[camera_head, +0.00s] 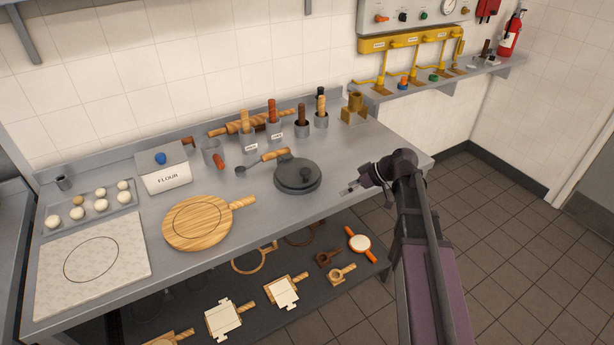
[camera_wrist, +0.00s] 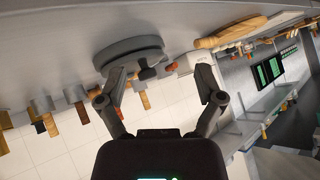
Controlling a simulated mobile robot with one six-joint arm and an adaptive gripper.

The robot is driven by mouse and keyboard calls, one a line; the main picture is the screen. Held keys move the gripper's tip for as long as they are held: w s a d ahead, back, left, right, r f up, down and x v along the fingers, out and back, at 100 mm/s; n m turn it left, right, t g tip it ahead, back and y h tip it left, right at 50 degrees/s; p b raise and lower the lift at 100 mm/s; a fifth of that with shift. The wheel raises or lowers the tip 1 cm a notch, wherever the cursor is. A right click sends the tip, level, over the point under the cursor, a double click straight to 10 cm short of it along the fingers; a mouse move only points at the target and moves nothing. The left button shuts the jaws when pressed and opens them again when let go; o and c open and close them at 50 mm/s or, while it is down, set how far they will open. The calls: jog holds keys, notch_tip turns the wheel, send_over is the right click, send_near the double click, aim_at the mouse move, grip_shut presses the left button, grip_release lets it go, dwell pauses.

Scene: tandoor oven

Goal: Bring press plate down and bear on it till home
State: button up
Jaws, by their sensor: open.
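The press (camera_head: 297,186) stands on the steel counter as a low round grey body. Its dark press plate (camera_head: 290,169) lies over the base and looks close to level; I cannot tell whether a gap is left beneath it. A dark knob (camera_head: 306,174) is on the plate's right side. In the wrist view the press (camera_wrist: 128,53) appears upside down beyond the fingers, with the knob (camera_wrist: 147,71) facing me. My gripper (camera_head: 349,189) is open and empty, to the right of the press and apart from it. Both spread fingers show in the wrist view (camera_wrist: 158,82).
A wooden-handled ladle (camera_head: 262,162) lies left of and behind the press. A round wooden board (camera_head: 198,223) and flour box (camera_head: 166,172) are farther left. Holders with wooden-handled tools (camera_head: 302,128) stand along the back. The counter in front of the press is clear.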

aim_at(307, 171)
jog(key=w+r+n+t+y+b, duration=0.1)
jog(key=w+r+n+y, duration=0.2)
jog(key=w, duration=0.4)
jog(key=shift+a+r+n+y, duration=0.25)
jog(key=shift+a+n+y, duration=0.25)
jog(key=shift+n, duration=0.2)
jog(key=b+x, duration=0.5)
jog(key=x, duration=0.8)
jog(key=shift+a+f+b, duration=0.25)
jog(key=shift+b, duration=0.1)
grip_shut()
